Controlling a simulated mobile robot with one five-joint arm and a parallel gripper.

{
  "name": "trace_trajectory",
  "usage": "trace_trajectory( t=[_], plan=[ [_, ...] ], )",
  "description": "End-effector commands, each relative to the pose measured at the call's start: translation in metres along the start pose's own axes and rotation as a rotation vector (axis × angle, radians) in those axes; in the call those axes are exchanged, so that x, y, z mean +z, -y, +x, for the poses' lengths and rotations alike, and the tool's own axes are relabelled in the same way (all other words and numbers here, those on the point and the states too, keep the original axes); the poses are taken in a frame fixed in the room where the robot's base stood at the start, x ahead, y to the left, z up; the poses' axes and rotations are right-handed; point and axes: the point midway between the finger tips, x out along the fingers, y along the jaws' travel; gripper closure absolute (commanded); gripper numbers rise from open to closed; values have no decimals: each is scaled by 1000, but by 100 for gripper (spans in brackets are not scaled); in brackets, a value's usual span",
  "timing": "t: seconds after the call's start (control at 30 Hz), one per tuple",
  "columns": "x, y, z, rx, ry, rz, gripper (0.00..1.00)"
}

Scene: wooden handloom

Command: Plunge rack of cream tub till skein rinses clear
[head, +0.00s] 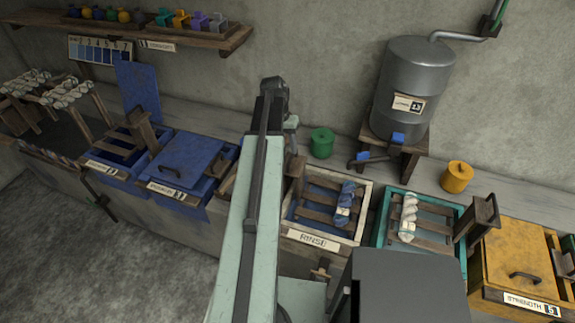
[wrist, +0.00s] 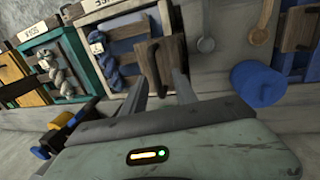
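The cream tub (head: 364,205) marked RINSE stands right of my arm in the head view; it also shows in the wrist view (wrist: 152,17). Its inside looks bluish. A wooden slatted rack (head: 317,213) lies across it, with a blue-and-white skein (head: 344,204) on the right side. The skein also shows in the wrist view (wrist: 107,72). The rack's upright wooden handle (wrist: 153,62) shows between and just beyond the fingertips of my gripper (wrist: 160,77). My gripper is open; I cannot tell whether it touches the handle. In the head view my arm hides part of the tub's left side.
A teal tub (head: 381,232) with a pale skein stands to the right, then a yellow lidded tub (head: 512,262). Blue tubs (head: 183,162) are at left. A metal tank (head: 410,85), green pot (head: 321,143) and yellow pot (head: 457,177) stand behind.

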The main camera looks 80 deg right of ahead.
Motion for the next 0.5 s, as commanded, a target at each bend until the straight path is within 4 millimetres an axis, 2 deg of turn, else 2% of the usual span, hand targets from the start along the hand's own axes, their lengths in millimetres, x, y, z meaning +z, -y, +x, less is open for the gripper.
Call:
trace_trajectory(
  t=[0.03,0.1,0.37,0.4,0.5],
  plan=[
    [0,0,17,0,0,3,66],
    [-1,-1,23,0,1,4,66],
    [-1,-4,22,0,1,5,66],
    [-1,-4,22,0,1,5,68],
    [-1,-4,22,0,1,6,96]
  ],
)
